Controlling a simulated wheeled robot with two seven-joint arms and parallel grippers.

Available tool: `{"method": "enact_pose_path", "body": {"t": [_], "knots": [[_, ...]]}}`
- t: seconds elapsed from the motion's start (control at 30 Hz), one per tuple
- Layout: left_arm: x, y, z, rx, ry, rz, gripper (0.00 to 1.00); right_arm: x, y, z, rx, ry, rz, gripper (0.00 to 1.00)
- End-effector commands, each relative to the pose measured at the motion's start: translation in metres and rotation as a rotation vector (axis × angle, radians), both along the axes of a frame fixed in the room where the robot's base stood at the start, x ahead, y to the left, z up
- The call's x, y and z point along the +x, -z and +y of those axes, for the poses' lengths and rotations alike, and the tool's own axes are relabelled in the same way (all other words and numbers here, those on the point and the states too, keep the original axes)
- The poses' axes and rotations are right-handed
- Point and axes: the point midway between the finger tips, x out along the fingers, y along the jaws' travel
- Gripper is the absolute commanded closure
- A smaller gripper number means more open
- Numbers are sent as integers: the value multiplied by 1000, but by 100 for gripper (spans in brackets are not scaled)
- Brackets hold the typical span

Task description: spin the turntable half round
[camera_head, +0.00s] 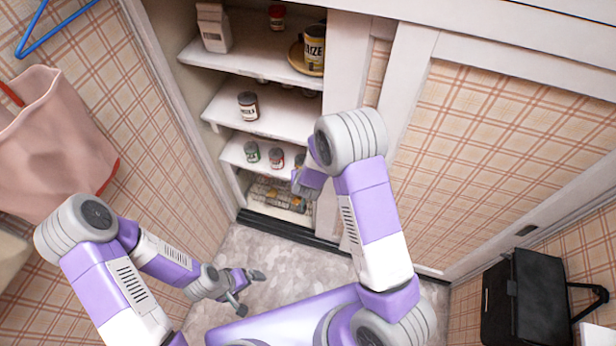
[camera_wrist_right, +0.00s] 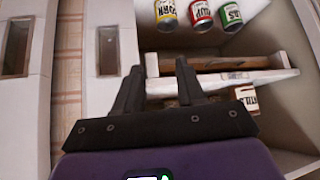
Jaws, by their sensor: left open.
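The turntable (camera_head: 297,56) looks like a round ochre disc at the right end of the cupboard's top shelf. A yellow-and-dark can marked "AIZE" (camera_head: 314,48) stands on it and hides much of it; the door edge is close on its right. My left gripper (camera_head: 248,290) is open and empty, low over the floor, far from the turntable. My right gripper (camera_head: 300,185) is in front of the lower shelves, below the turntable, partly hidden by its own arm. In the right wrist view its fingers (camera_wrist_right: 160,70) are apart with nothing between them. The turntable is not recognisable there.
The top shelf (camera_head: 262,56) also bears a carton (camera_head: 213,27) and a red jar (camera_head: 277,17). Lower shelves hold several cans, including a dark-labelled one (camera_head: 248,106). A sliding door (camera_head: 500,160) covers the cupboard's right side. A pink bag (camera_head: 55,145) hangs left; a black case (camera_head: 525,300) is right.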

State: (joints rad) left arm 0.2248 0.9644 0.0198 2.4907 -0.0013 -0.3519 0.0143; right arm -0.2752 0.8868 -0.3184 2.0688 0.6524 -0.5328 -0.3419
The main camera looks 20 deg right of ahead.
Motion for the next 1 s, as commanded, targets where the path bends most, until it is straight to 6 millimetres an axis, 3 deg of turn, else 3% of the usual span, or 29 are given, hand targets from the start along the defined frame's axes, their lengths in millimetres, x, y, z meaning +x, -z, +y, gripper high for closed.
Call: {"method": "enact_pose_path", "body": {"t": [0.73, 0.87, 1.0], "knots": [[0, 1, 0, 0, 0, 0, 0, -10, 11, 0, 15, -8, 29, 61], [0, 7, 0, 0, 0, 0, 0, -47, 45, 4, 72, -35, 128, 61], [0, 16, 0, 0, 0, 0, 0, -122, 94, 23, 210, -89, 311, 61]]}}
